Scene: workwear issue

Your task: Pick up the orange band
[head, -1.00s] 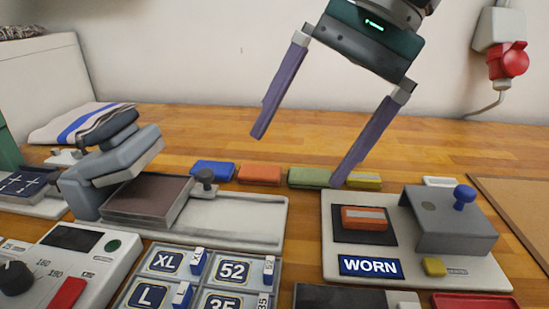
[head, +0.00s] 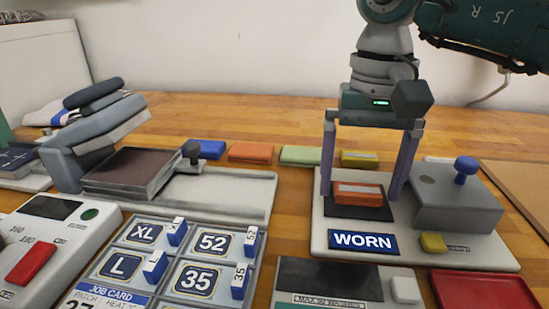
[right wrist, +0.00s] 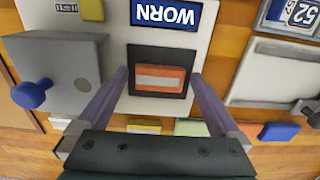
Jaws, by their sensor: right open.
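An orange band (head: 357,194) with a pale grey stripe lies on a dark square pad (head: 345,211) above the WORN label. It also shows in the right wrist view (right wrist: 160,78), between my fingers. My right gripper (head: 361,195) points down with one purple finger on each side of the band. It is open, with a gap visible between the band and each finger. Whether the fingertips touch the pad is hard to tell. A plain orange piece (head: 251,152) lies in the row at the back. My left gripper is not in view.
A grey block with a blue knob (head: 466,166) stands close on the right of the band. Blue (head: 207,149), green (head: 301,156) and yellow (head: 360,159) pieces lie behind. A red tray (head: 485,290) is at the front right. A grey press (head: 95,140) stands at left.

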